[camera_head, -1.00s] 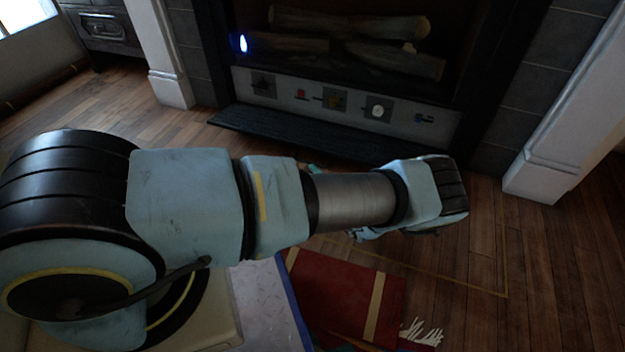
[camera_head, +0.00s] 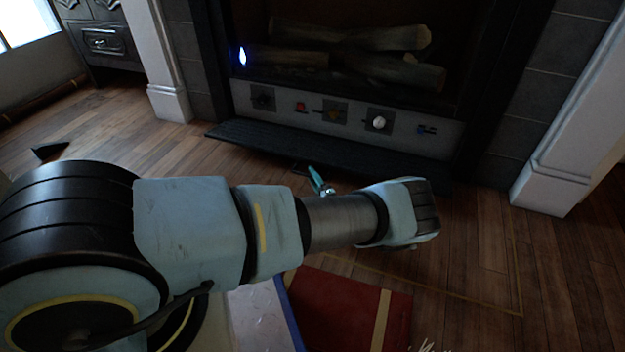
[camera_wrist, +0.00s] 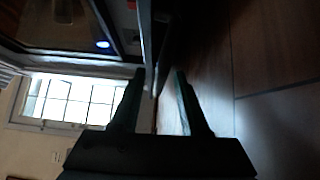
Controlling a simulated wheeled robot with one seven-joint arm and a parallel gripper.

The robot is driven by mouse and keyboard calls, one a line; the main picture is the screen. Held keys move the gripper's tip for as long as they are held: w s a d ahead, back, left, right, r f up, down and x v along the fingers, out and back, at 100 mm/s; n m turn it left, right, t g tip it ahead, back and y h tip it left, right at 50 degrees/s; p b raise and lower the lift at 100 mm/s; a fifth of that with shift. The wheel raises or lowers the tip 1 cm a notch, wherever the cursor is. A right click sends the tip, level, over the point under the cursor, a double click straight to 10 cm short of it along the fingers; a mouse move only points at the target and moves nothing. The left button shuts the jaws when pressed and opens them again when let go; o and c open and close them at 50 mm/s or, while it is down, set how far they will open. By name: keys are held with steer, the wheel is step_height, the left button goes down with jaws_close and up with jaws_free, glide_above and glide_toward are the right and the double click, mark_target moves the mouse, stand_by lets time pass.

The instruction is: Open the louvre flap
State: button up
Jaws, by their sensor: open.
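The louvre flap (camera_head: 300,150) is a long dark slatted panel below the fireplace's control strip. It juts out over the floor, tilted outward, with the controls bare above it. My gripper (camera_head: 321,182) is mostly hidden behind my forearm in the head view; only a teal finger shows, close to the flap's front edge. In the wrist view my gripper (camera_wrist: 160,72) is open. The thin edge of the flap (camera_wrist: 147,45) runs lengthwise into the gap between the fingertips, nearer the left finger. I cannot tell whether a finger touches it.
The control strip (camera_head: 352,117) has several knobs and buttons. Above it are logs (camera_head: 350,50) and a blue flame (camera_head: 242,56). White pillars (camera_head: 560,150) flank the fireplace. A red book (camera_head: 350,312) lies on the wooden floor near my base. The floor at right is clear.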

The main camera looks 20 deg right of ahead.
steer(key=shift+w, duration=0.2)
jaws_close()
stand_by(0.3)
steer(key=shift+r, duration=0.1)
stand_by(1.0)
